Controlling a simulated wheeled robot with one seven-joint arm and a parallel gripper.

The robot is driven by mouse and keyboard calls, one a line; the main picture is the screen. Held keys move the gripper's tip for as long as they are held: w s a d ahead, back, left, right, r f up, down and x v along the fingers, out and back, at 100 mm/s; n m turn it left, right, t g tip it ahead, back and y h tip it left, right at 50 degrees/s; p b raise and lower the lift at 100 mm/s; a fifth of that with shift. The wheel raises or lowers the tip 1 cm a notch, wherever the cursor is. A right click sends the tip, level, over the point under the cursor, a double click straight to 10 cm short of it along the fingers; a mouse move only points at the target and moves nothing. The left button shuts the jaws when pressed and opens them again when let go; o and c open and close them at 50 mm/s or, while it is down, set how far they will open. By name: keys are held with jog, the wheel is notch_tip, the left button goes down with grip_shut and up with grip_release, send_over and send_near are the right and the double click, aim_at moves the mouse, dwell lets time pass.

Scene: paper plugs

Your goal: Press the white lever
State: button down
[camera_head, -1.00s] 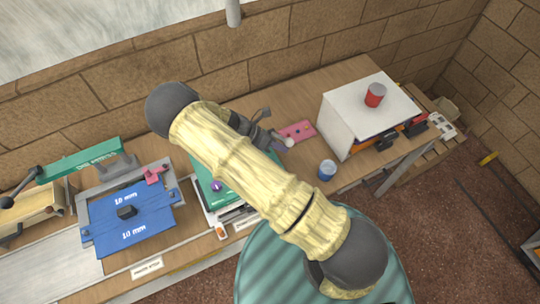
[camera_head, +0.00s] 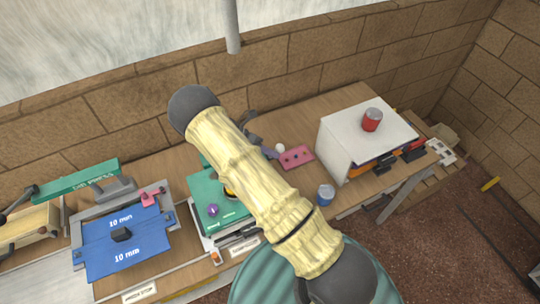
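A small white round knob (camera_head: 280,147) shows behind my arm, at the left end of the pink plate. It may be the tip of the white lever; no shaft can be made out. My gripper (camera_head: 262,146) is a dark shape just left of the knob, partly hidden by my pale yellow arm. I cannot tell whether it touches the knob, or whether its fingers are open or shut. A green machine or box (camera_head: 215,205) stands under and left of my arm, partly covered by it.
The pink plate (camera_head: 297,158) lies on the wooden bench. A blue can (camera_head: 325,194) and a white box (camera_head: 345,140) with a red can (camera_head: 372,119) on top are to the right. A blue 10 mm plate (camera_head: 122,240) and a green-handled tool (camera_head: 80,180) are left.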

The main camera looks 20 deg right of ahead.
jog(key=shift+w+r, duration=0.15)
jog(key=v, duration=0.9)
jog(key=shift+w+a+p, duration=0.3)
jog(key=shift+a+p, duration=0.05)
jog(key=shift+a, duration=0.15)
jog(key=shift+d, duration=0.1)
jog(key=s+d+r+m+t+y+b, duration=0.3)
jog(key=s+m, duration=0.6)
jog(key=m, duration=0.3)
jog(key=s+d+r+m+t+y+b, duration=0.4)
jog(key=s+m+y, duration=0.3)
jog(key=s+m, duration=0.2)
jog(key=m+t, duration=0.1)
jog(key=m, duration=0.1)
jog(key=shift+s+r+m+y, duration=0.3)
jog(key=shift+s+r+m, duration=0.05)
jog(key=shift+s+m, duration=0.05)
